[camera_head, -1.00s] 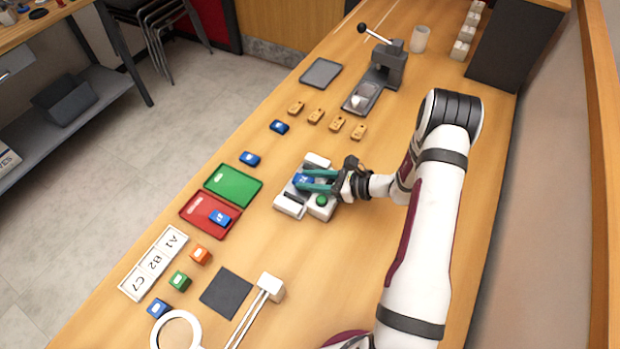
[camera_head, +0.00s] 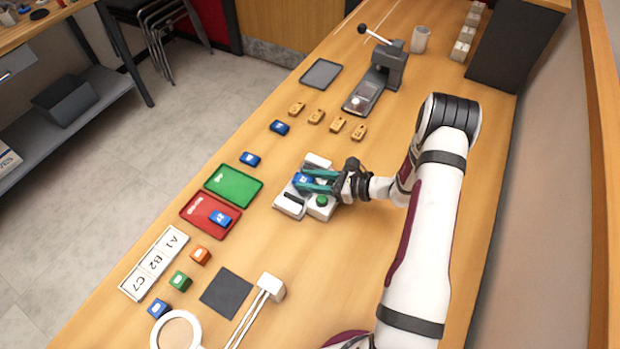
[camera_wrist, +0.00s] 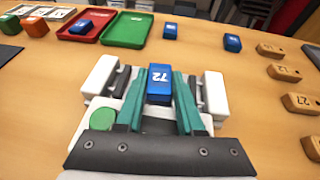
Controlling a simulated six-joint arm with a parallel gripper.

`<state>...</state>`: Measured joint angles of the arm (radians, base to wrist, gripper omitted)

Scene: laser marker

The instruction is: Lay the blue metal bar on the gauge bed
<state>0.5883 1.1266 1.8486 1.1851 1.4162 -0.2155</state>
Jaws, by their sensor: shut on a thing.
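The blue metal bar, marked 72, shows in the wrist view (camera_wrist: 159,82) between my teal fingers. In the head view the blue bar (camera_head: 303,179) is at the gauge, a white device (camera_head: 291,205) with white blocks and a round green button (camera_head: 321,201). My gripper (camera_head: 306,181) is shut on the bar from the right side, over the middle of the gauge. The bar lies between the gauge's white side blocks in the wrist view. The fingers hide the bed under it, so I cannot tell whether the bar touches it.
Other blue bars lie on the red tray (camera_head: 193,222) and on the table (camera_head: 250,158) (camera_head: 279,127). A green tray (camera_head: 247,186) is left of the gauge. Wooden tags (camera_head: 337,124) and a lever press (camera_head: 388,65) stand farther back. Table right of the tags is clear.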

